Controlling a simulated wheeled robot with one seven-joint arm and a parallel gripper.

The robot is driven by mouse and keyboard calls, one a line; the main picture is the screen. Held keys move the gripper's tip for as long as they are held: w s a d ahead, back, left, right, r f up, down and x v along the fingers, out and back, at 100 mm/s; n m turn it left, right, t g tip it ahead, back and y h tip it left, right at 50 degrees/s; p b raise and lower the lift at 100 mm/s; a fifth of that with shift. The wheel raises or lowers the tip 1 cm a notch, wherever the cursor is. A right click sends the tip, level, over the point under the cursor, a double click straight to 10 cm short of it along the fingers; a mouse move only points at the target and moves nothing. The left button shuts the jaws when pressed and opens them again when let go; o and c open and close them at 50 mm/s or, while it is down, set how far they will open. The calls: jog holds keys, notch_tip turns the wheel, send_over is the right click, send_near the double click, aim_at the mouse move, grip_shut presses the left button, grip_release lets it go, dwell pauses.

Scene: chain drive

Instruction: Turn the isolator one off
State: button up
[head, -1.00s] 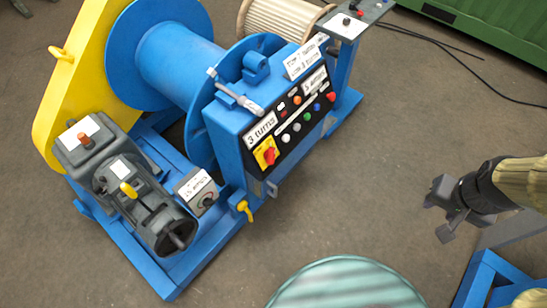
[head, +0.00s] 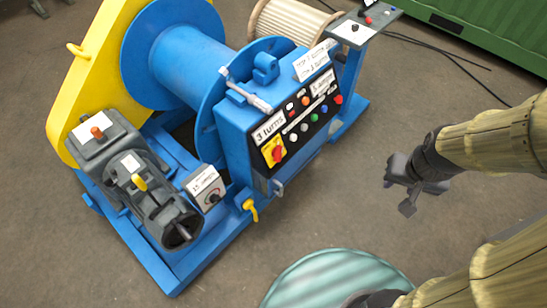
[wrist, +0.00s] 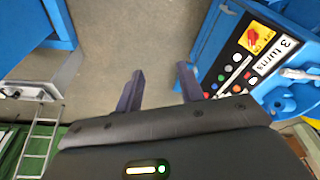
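A red rotary knob on a yellow plate (head: 273,151), which looks like the isolator, sits at the lower left of the black panel (head: 300,128) on the blue winch cabinet. A "3 turns" label (head: 269,128) is above it. The knob also shows at the top of the wrist view (wrist: 254,37); its exact setting is too small to read. My gripper (head: 404,187) is to the right of the cabinet in the head view, apart from it. In the wrist view its two fingers (wrist: 161,88) are spread with nothing between them.
Several coloured buttons (head: 313,115) share the panel. A small grey box with a dark knob (head: 207,188) stands to its left, and a yellow-handled valve (head: 250,209) sits low on the frame. A teal ribbed round thing (head: 335,280) is in front. The floor between gripper and cabinet is clear.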

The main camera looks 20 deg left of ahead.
jog(key=w+a+f+n+t+y+b, duration=0.1)
jog(key=w+a+f+t+b, duration=0.2)
jog(key=f, duration=0.4)
jog(key=w+a+f+n+y+b, duration=0.2)
jog(key=w+a+f+b, duration=0.25)
jog(key=f, duration=0.25)
jog(key=w+a+f+n+t+y+b, duration=0.1)
jog(key=w+a+f+t+b, duration=0.2)
jog(key=f, duration=0.4)
jog(key=s+a+f+m+t+y+b, duration=0.3)
jog(key=a+f+y+b, duration=0.5)
jog(key=a+f+b, duration=0.3)
jog(key=shift+s+f+t, duration=0.2)
jog(key=shift+f+t, duration=0.6)
jog(key=shift+f, duration=0.15)
jog(key=shift+a, duration=0.1)
jog(key=shift+w+a+y, duration=0.1)
jog(key=shift+y, duration=0.2)
